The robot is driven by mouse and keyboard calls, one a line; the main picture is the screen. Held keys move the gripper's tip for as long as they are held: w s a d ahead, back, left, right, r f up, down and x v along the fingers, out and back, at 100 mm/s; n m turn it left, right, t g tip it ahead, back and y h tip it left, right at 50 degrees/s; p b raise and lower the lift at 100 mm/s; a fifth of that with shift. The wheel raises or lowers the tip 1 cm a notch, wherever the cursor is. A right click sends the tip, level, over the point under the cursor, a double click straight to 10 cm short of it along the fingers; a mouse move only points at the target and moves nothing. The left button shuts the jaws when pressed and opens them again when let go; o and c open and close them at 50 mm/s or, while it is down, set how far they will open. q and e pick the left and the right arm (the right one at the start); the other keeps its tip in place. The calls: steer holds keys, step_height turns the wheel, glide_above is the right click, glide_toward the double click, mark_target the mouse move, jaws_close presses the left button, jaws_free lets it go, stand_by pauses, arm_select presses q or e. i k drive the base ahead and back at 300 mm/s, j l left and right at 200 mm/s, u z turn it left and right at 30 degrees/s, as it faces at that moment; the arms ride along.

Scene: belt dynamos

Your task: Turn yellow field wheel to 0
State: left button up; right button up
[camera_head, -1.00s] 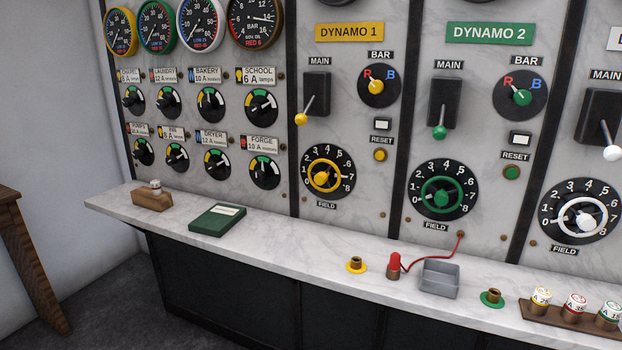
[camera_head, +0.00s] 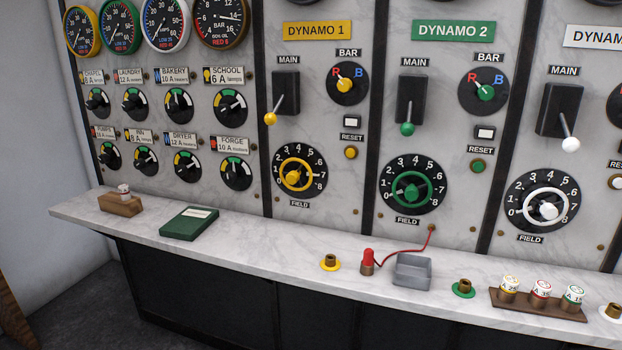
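The yellow field wheel (camera_head: 292,178) is on the DYNAMO 1 panel, above the FIELD label, in the head view. It is a yellow ring with a yellow knob, set on a round black dial (camera_head: 319,166) with white numbers. The numbers 3 to 8 run over the top and down the right side. I cannot tell which number the wheel is set to. Neither of my grippers is in view, and nothing touches the wheel.
A marble ledge (camera_head: 290,245) juts out below the panels. On it are a wooden block (camera_head: 121,205), a green book (camera_head: 188,223), a yellow-based socket (camera_head: 330,263), a red plug (camera_head: 367,262) on a cord, a grey tray (camera_head: 412,271) and a fuse rack (camera_head: 538,304). Green (camera_head: 411,192) and white (camera_head: 548,211) field wheels are to the right.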

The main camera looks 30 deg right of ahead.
mark_target(293, 177)
steer(key=i+j+z, duration=0.1)
steer(key=z, duration=0.25)
steer(key=i+j+z, duration=0.1)
steer(key=z, duration=0.25)
steer(key=j+z, duration=0.3)
steer(key=i, duration=0.05)
